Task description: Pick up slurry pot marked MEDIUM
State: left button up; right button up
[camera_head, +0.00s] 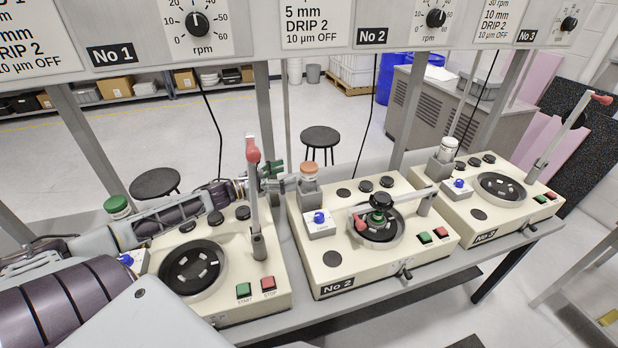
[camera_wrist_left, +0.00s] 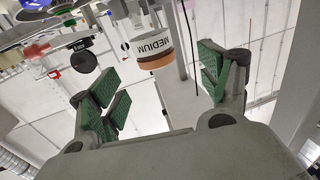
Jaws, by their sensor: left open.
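The slurry pot marked MEDIUM (camera_wrist_left: 152,47) is a white pot with an orange-brown lid. In the head view, a pot with an orange lid (camera_head: 309,171) stands upright at the back left corner of the No 2 machine (camera_head: 331,258); its label is not readable there. My left gripper (camera_head: 279,178) is just left of this pot, with its green pads apart. In the left wrist view, the open, empty left gripper (camera_wrist_left: 160,84) has the pot showing between its fingers, toward the top. My right gripper is not in view.
A green-lidded pot (camera_head: 117,206) and a white-lidded pot (camera_head: 448,148) stand on the neighbouring machines. A red-tipped lever arm (camera_head: 254,175) rises close to my left gripper. A green-knobbed weight (camera_head: 379,208) sits on the No 2 plate. Sign panels (camera_head: 317,22) hang above.

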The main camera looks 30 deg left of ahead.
aim_at(309, 165)
pick_arm(q)
jog(key=shift+x, duration=1.85)
jog(key=shift+w+d+r, duration=0.1)
jog(key=shift+w+d+r+p, duration=0.15)
jog(key=shift+w+d+p, duration=0.05)
jog(key=shift+w+d, duration=0.3)
jog(key=shift+w+d+r+p, duration=0.2)
jog(key=shift+w+d, duration=0.25)
jog(key=shift+w, duration=0.15)
jog(key=shift+x, duration=1.05)
jog(key=shift+f, duration=0.15)
jog(key=c, duration=1.3)
